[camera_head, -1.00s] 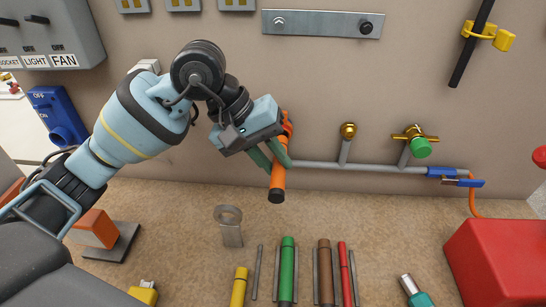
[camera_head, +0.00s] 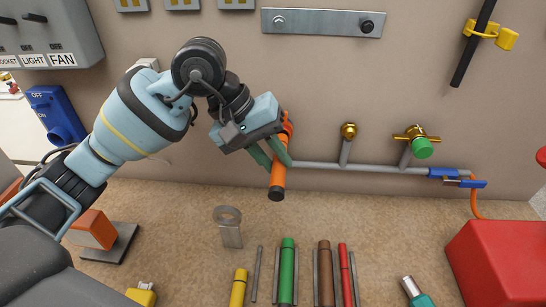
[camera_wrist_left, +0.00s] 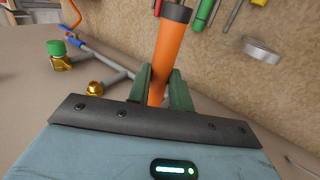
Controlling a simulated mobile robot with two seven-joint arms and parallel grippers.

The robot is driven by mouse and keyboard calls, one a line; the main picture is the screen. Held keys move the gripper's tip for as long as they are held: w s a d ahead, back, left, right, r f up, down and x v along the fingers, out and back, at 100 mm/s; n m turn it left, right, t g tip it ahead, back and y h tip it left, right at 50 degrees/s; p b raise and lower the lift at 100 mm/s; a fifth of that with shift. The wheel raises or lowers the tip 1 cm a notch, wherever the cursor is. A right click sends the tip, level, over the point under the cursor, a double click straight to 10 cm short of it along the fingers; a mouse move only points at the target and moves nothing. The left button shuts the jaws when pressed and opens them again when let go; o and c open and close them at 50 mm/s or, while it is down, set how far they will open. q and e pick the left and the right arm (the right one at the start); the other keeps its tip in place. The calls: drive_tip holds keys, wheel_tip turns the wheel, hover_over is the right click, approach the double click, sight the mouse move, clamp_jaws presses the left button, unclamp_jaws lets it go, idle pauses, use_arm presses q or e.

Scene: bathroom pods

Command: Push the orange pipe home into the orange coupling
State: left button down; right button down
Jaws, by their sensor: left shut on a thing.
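The orange pipe (camera_head: 278,176) is held by my left gripper (camera_head: 279,161) in front of the wall, with its dark end pointing down toward the bench. In the left wrist view the orange pipe (camera_wrist_left: 170,52) stands between the two green fingers of my left gripper (camera_wrist_left: 161,88), which are shut on it. An orange part (camera_head: 287,124) shows just above the gripper and looks like the coupling. The gripper hides the place where it meets the pipe, so I cannot tell how far in the pipe sits. My right gripper is not in view.
A grey pipe (camera_head: 350,167) with brass fittings runs along the wall to the right. Green (camera_head: 287,270), brown (camera_head: 325,275), red (camera_head: 345,275) and yellow (camera_head: 238,288) rods lie on the bench below. A metal ring stand (camera_head: 231,236) and a red box (camera_head: 495,262) are nearby.

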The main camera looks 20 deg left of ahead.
use_arm(q)
drive_tip(key=shift+w, duration=0.25)
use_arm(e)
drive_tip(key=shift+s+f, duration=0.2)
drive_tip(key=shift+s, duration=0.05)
use_arm(q)
drive_tip(key=shift+w+a+b, duration=0.3)
drive_tip(key=shift+w+b, duration=0.1)
drive_tip(key=shift+w, duration=0.55)
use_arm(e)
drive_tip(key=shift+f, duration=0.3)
use_arm(q)
drive_tip(key=shift+w+a+r, duration=0.1)
drive_tip(key=shift+w, duration=0.15)
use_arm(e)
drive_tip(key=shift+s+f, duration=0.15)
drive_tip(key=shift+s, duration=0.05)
use_arm(q)
drive_tip(key=c, duration=1.3)
unclamp_jaws()
drive_tip(key=shift+o, duration=0.6)
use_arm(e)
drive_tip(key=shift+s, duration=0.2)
